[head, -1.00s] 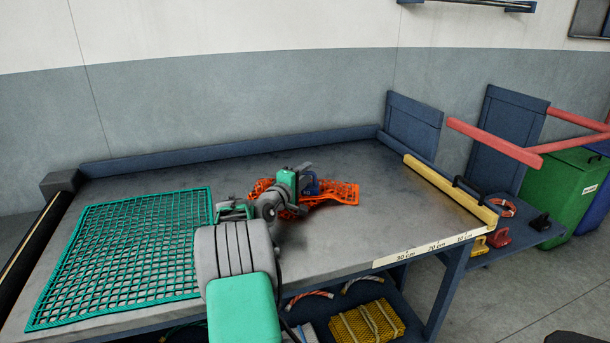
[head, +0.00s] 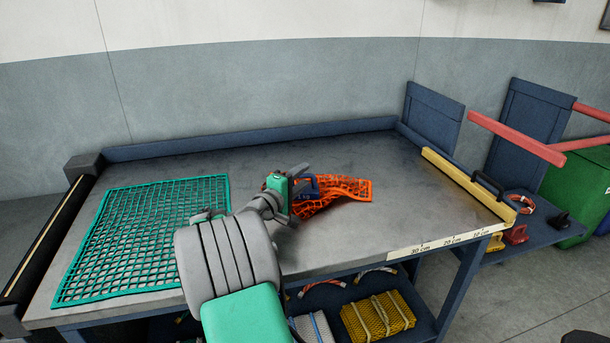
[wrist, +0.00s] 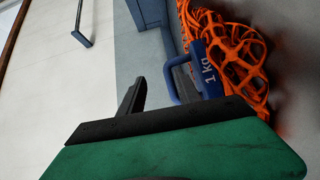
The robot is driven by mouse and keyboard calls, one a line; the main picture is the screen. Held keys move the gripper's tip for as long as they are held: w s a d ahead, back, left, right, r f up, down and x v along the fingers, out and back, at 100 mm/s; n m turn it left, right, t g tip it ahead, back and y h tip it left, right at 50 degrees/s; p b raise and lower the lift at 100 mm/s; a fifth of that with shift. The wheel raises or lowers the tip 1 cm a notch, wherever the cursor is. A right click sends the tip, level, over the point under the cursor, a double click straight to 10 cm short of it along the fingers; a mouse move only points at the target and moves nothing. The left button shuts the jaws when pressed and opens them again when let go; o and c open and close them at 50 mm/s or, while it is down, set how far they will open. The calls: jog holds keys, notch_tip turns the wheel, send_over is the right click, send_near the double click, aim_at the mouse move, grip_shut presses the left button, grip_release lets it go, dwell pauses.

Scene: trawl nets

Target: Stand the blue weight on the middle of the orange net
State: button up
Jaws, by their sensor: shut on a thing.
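The blue weight (head: 306,187), marked 1 kg, is in my gripper (head: 298,178), over the left part of the orange net in the head view. The wrist view shows the weight (wrist: 207,70) upside of the jaws at the right, its loop handle by my gripper's fingers (wrist: 160,90). My gripper is shut on it. The orange net (head: 345,192) lies crumpled on the table, and its left part is hidden behind my gripper and the weight. The wrist view also shows the net (wrist: 235,55) beside the weight. I cannot tell whether the weight touches the net.
A flat green net (head: 150,235) covers the left of the grey table (head: 345,238). A yellow bar (head: 465,185) with a black handle runs along the right edge. A raised blue strip (head: 250,137) borders the back. The tabletop between net and bar is clear.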

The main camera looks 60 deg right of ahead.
jog(key=o, duration=1.4)
jog(key=shift+o, duration=0.3)
jog(key=shift+f, duration=0.1)
jog(key=a, duration=0.8)
jog(key=shift+w, duration=0.1)
jog(key=shift+d+r, duration=0.15)
jog(key=shift+r, duration=0.2)
grip_shut()
